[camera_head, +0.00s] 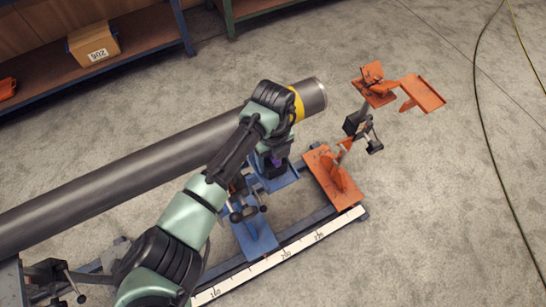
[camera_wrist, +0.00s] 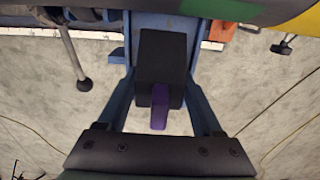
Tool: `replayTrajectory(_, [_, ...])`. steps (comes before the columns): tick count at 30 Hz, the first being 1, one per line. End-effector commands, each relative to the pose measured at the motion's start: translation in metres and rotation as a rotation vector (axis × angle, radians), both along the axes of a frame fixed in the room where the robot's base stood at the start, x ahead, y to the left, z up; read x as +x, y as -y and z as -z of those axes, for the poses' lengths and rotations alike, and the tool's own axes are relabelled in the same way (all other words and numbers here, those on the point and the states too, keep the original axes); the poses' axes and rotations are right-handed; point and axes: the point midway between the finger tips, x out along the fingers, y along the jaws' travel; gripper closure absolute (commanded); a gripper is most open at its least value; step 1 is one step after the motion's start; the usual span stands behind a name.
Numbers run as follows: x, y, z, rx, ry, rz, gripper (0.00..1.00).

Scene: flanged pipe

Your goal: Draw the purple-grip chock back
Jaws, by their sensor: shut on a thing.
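The purple-grip chock shows in the wrist view as a dark block (camera_wrist: 163,55) with a purple grip (camera_wrist: 159,105) pointing down in the picture. My gripper (camera_wrist: 163,80) is shut on it, one finger along each side. In the head view a bit of purple (camera_head: 277,161) shows below my wrist, beside the blue stand (camera_head: 253,232); my arm hides most of the chock there. The grey pipe (camera_head: 150,160) with a yellow band (camera_head: 298,104) lies above the stand. I cannot tell whether the chock touches the pipe.
An orange stand (camera_head: 334,178) and another orange fixture (camera_head: 422,93) are to the right. A white scale rail (camera_head: 280,258) runs along the front. A black-knobbed lever (camera_wrist: 84,84) is left of my gripper. A shelf with a box (camera_head: 94,44) stands behind; floor at right is mostly clear.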

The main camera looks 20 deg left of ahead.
Motion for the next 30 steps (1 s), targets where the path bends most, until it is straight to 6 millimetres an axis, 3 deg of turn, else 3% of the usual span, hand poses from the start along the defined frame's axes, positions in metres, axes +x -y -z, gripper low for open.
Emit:
replayTrajectory(5, [0.0003, -0.0002, -0.0004, 0.001, 0.001, 0.0, 1.0])
replayTrajectory(6, [0.0003, -0.0002, -0.0004, 0.001, 0.001, 0.0, 0.27])
replayTrajectory(11, [0.0002, -0.0002, -0.0004, 0.001, 0.001, 0.0, 0.0])
replayTrajectory(30, [0.0, 0.0, -0.0034, 0.0, 0.0, 0.0, 0.0])
